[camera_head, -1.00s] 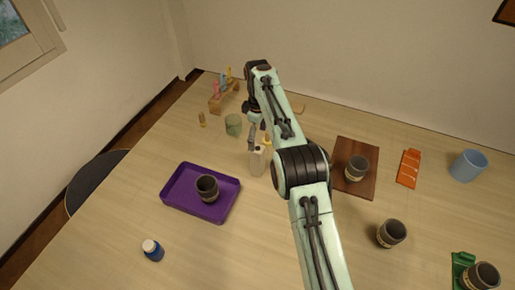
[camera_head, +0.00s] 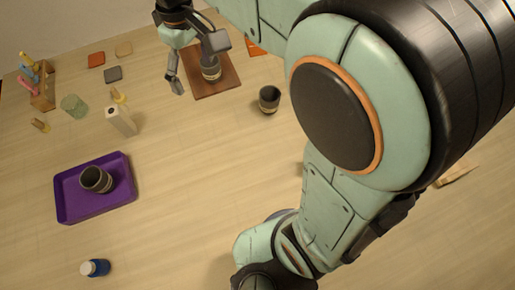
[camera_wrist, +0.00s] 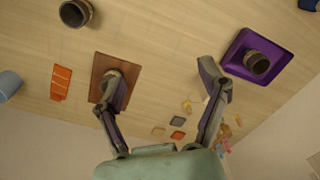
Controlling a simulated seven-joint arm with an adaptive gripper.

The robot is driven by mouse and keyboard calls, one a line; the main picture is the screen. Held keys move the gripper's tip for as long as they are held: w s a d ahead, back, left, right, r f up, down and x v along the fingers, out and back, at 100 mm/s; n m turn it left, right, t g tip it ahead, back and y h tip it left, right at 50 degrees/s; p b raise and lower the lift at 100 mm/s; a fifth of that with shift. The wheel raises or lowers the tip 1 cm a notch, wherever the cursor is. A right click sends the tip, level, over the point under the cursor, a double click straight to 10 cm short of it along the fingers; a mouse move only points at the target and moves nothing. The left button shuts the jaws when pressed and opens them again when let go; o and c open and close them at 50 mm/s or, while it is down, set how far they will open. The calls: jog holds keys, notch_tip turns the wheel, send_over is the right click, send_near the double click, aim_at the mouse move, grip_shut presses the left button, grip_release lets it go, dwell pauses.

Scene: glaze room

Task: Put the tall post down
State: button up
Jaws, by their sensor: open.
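A pale tall post (camera_head: 121,121) with a dark round mark on its end is on the wooden table, left of centre in the head view; it looks upright. Nothing holds it. My gripper (camera_head: 198,66) is well to its right and above the table, in front of the brown board (camera_head: 216,92). In the wrist view my gripper (camera_wrist: 160,74) shows its two fingers wide apart with only table between them. I cannot make out the post clearly there; the right finger may hide it.
Dark cups stand on the brown board, on bare table (camera_head: 270,99) and in the purple tray (camera_head: 122,203). A greenish glass (camera_head: 73,105) and a small yellow-and-tan piece (camera_head: 118,96) are close to the post. Table between tray and arm is clear.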

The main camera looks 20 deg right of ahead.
jog(key=s+d+f+m, duration=0.2)
jog(key=s+d+m, duration=0.1)
jog(key=s, duration=0.6)
jog(key=s+d+f+m, duration=0.3)
jog(key=s, duration=0.6)
jog(key=shift+f, duration=0.2)
jog(key=shift+d, duration=0.1)
